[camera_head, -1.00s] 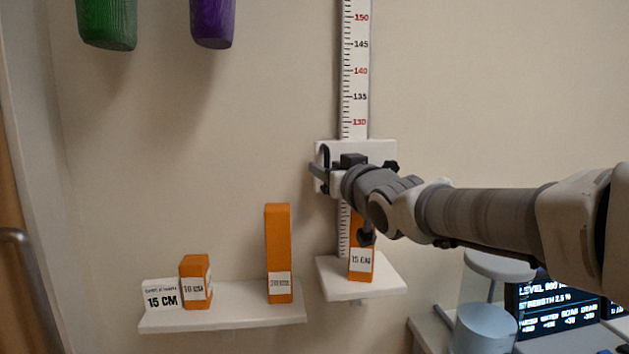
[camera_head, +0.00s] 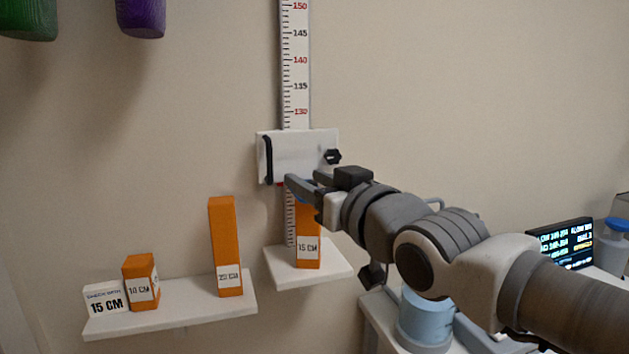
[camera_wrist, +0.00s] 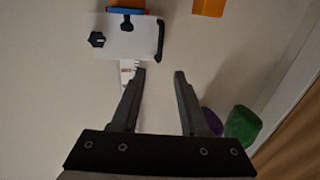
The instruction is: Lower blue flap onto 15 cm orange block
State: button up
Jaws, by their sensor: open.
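The orange block labelled 15 CM (camera_head: 308,248) stands upright on a small white shelf (camera_head: 325,275) under the ruler. A white carriage (camera_head: 300,150) with a black handle (camera_head: 267,160) and black knob (camera_head: 333,157) sits on the ruler above it. The blue flap (camera_wrist: 125,10) shows in the wrist view between the carriage (camera_wrist: 127,42) and the orange block (camera_wrist: 127,3); whether they touch I cannot tell. My gripper (camera_head: 303,180) is open in front of the carriage's lower edge. Nothing shows between its fingers (camera_wrist: 160,73).
A lower white shelf (camera_head: 180,318) holds a tall orange block (camera_head: 225,245), a short one (camera_head: 141,282) and a 15 CM card (camera_head: 105,298). Green (camera_head: 28,18) and purple (camera_head: 140,15) objects hang upper left. A counter with a blue container (camera_head: 425,318) and screen stands right.

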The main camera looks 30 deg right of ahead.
jog(key=shift+s, duration=0.7)
jog(key=s+a+f+g, duration=0.5)
jog(key=f+g, duration=0.1)
jog(key=f, duration=0.4)
jog(key=s+a+f+g, duration=0.4)
jog(key=a+f+g, duration=0.1)
jog(key=f, duration=0.5)
notch_tip(320, 180, up, 14)
jog(key=s+g+p, duration=0.1)
jog(key=p, duration=1.5)
jog(key=shift+s+a+r, duration=0.25)
jog(key=shift+s+a, duration=0.05)
jog(key=shift+s, duration=0.05)
jog(key=shift+o, duration=0.2)
